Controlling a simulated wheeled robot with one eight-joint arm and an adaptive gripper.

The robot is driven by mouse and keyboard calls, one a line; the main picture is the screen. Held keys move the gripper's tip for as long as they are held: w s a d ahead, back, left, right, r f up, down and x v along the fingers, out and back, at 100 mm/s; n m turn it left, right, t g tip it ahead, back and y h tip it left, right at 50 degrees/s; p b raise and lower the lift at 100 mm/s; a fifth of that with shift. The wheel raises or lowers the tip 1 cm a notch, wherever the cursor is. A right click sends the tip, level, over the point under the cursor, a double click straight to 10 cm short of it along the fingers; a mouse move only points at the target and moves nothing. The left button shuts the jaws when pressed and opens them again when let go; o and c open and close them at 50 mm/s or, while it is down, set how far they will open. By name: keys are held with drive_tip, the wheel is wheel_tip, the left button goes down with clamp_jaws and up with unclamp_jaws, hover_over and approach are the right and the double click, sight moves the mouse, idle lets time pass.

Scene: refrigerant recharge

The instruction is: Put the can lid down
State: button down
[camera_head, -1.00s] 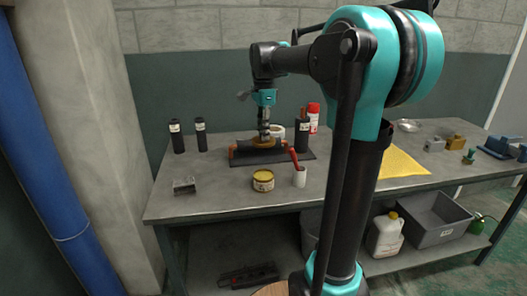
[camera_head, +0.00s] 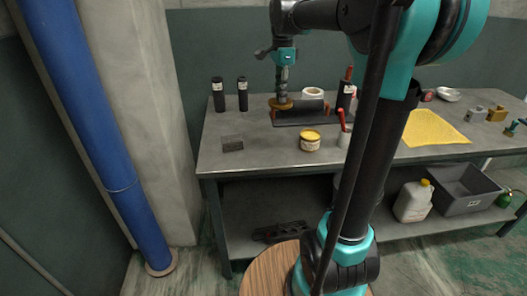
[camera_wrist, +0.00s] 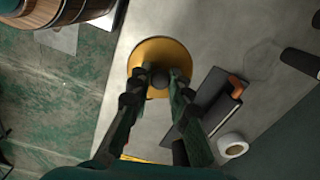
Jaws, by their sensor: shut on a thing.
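My gripper (camera_wrist: 160,80) is shut on the dark knob of the can lid (camera_wrist: 160,55), a round yellow-orange disc. In the head view the lid (camera_head: 280,104) hangs below my gripper (camera_head: 281,95), by the left end of a dark mat. I cannot tell whether it touches anything below. An open-looking can with a yellow top and pale label (camera_head: 310,141) stands on the workbench (camera_head: 260,155), nearer the front and right of the lid.
The dark mat (camera_head: 300,118) lies behind the can. A red-handled item (camera_head: 342,118) and white roll (camera_head: 312,93) stand nearby. Two black cylinders (camera_head: 218,95) (camera_head: 242,93) are at the left, a small grey block (camera_head: 232,144) in front. A yellow cloth (camera_head: 432,128) lies right.

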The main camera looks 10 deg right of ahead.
hover_over(277, 151)
wheel_tip(277, 151, down, 15)
drive_tip(key=shift+w+a+f, duration=0.1)
drive_tip(key=shift+f, duration=2.55)
drive_tip(key=shift+f, duration=0.1)
drive_tip(key=c, duration=1.4)
unclamp_jaws()
wheel_tip(277, 151, up, 12)
drive_tip(key=s+d+f+n+t, duration=0.1)
drive_tip(key=s+f+n, duration=0.4)
drive_tip(key=s+f, duration=0.1)
drive_tip(key=s+d+f+n+t, duration=0.1)
drive_tip(key=s+f+n, duration=0.4)
drive_tip(key=s, duration=0.3)
drive_tip(key=s+d+f+n+t, duration=0.2)
drive_tip(key=s+f+n, duration=0.3)
drive_tip(key=s, duration=0.3)
drive_tip(key=shift+f+n, duration=0.4)
drive_tip(key=shift+f, duration=0.4)
